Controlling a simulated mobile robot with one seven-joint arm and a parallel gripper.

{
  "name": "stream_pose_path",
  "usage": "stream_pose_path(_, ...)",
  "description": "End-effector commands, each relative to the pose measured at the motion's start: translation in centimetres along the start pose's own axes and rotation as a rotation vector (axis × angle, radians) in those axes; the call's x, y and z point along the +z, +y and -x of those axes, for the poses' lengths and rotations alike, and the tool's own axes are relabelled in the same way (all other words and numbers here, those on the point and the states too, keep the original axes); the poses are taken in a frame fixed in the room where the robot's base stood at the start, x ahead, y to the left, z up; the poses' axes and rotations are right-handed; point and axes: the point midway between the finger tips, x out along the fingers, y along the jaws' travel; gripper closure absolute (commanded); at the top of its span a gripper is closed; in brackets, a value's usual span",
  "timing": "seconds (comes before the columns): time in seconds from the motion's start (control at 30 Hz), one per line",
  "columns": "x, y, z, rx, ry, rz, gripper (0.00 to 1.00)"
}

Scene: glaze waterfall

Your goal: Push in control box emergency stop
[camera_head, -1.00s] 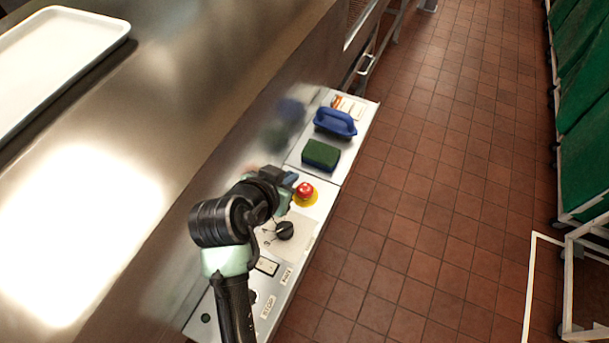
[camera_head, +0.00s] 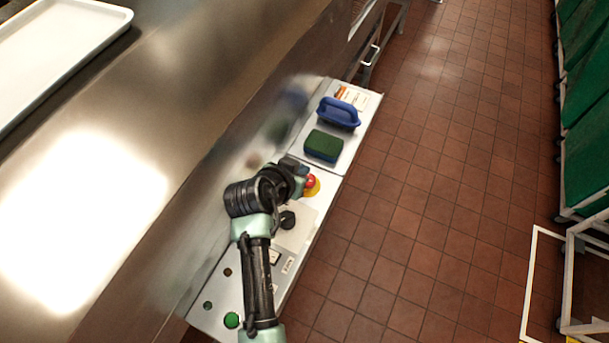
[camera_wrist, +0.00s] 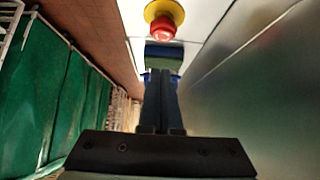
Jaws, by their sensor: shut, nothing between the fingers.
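The red emergency stop button (camera_head: 310,183) on its yellow base sits on the control box (camera_head: 308,222), just above the black rotary knob (camera_head: 287,220). In the head view my gripper (camera_head: 300,171) is right beside the button, at its upper left, and partly covers it. In the wrist view the red button (camera_wrist: 162,28) is at the top centre, beyond the shut fingers (camera_wrist: 160,75). The fingers are together and empty, with a visible gap to the button in that view. Whether any part of my gripper touches the button cannot be told.
A green-and-blue sponge (camera_head: 323,146) and a blue-handled scrubber (camera_head: 339,112) lie on the panel beyond the button. A steel wall or counter (camera_head: 190,130) runs close along the left. Open tiled floor (camera_head: 410,200) lies to the right, with green-covered racks (camera_head: 588,130) at the far right.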

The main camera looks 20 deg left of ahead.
Motion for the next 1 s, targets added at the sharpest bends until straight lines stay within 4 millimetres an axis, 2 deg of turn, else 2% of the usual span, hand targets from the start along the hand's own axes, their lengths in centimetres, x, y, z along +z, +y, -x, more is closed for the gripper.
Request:
stream_pose_path(0.17,0.2,0.1,-2.8,0.002,-0.002,0.000,1.00)
stream_pose_path(0.33,2.0,0.1,-4.4,0.001,-0.003,0.000,1.00)
stream_pose_path(1.0,3.5,0.0,-5.8,0.000,0.000,-0.001,1.00)
